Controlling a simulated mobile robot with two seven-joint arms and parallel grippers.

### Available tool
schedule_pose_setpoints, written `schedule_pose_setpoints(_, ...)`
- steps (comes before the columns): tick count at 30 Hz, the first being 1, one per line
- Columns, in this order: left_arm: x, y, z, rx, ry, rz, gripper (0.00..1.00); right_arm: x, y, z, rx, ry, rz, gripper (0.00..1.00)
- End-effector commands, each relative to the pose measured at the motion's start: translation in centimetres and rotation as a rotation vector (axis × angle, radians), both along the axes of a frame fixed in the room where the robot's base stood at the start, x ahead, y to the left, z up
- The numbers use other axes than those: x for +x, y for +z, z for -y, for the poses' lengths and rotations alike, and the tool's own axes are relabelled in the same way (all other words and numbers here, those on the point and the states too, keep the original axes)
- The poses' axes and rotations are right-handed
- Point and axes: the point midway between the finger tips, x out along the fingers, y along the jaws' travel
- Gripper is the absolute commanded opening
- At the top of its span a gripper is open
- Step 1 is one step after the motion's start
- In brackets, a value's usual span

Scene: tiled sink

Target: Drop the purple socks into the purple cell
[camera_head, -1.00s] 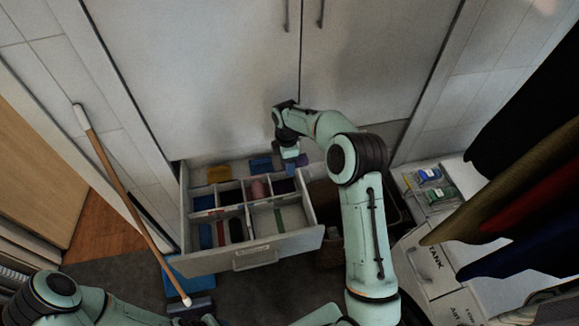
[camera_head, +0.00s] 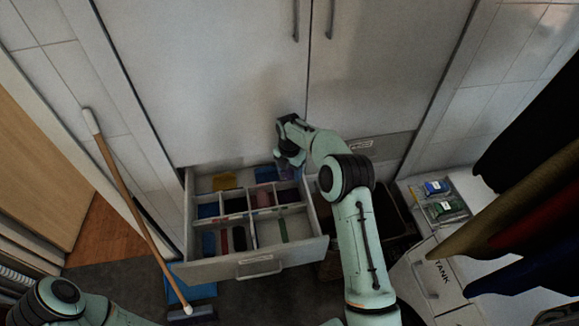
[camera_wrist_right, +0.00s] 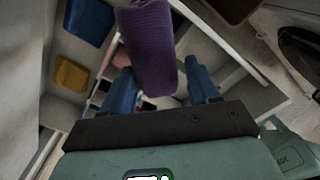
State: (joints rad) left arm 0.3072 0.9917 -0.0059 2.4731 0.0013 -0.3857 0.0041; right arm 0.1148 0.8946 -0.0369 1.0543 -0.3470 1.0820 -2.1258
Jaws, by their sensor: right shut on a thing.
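The purple socks, a rolled bundle (camera_wrist_right: 150,50), sit between the blue fingers of my right gripper (camera_wrist_right: 162,88) in the right wrist view. The gripper is shut on them. In the head view my right gripper (camera_head: 294,160) is over the back right of the open drawer (camera_head: 257,262), with a bit of purple below it. The drawer has several small cells in front of a back strip. A dark, bluish-purple cell (camera_head: 288,194) is at the right of the rear row; I cannot tell for certain that it is the purple cell. My left gripper is out of view.
A yellow bundle (camera_head: 224,180) and a blue bundle (camera_head: 266,174) lie in the back strip. White cabinet doors (camera_head: 220,80) rise right behind the drawer. A wooden pole (camera_head: 135,205) leans at left. Dark clothes hang at right.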

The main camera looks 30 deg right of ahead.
Motion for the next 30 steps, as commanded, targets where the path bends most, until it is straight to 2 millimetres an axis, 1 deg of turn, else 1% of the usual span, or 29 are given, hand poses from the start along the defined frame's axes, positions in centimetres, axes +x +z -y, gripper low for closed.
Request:
schedule_pose_setpoints(1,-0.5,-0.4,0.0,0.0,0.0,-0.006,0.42,-0.2,-1.0,0.0,-0.001,-0.001,-0.003,0.3)
schedule_pose_setpoints(3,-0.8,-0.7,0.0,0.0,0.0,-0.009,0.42,-0.2,-1.7,0.0,0.0,-0.001,-0.002,0.3)
schedule_pose_setpoints(6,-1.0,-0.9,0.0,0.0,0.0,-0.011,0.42,-0.1,-2.3,0.0,0.0,-0.001,0.0,0.3)
schedule_pose_setpoints(14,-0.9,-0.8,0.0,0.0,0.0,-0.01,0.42,0.0,-2.3,0.0,0.0,-0.002,0.002,0.3)
schedule_pose_setpoints(15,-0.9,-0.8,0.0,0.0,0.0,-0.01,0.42,0.0,-2.3,0.0,0.0,-0.002,0.002,0.63)
schedule_pose_setpoints(17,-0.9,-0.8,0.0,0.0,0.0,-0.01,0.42,0.0,-2.3,0.0,0.0,-0.002,0.002,0.83)
schedule_pose_setpoints(18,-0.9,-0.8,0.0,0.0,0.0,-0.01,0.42,0.0,-2.3,0.0,0.0,-0.001,0.002,0.9)
schedule_pose_setpoints(26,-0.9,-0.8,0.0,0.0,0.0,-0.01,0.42,0.0,-2.3,0.0,0.0,-0.001,0.001,0.9)
schedule_pose_setpoints(30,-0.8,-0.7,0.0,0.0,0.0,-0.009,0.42,0.1,-1.4,0.0,0.0,-0.001,0.004,0.9)
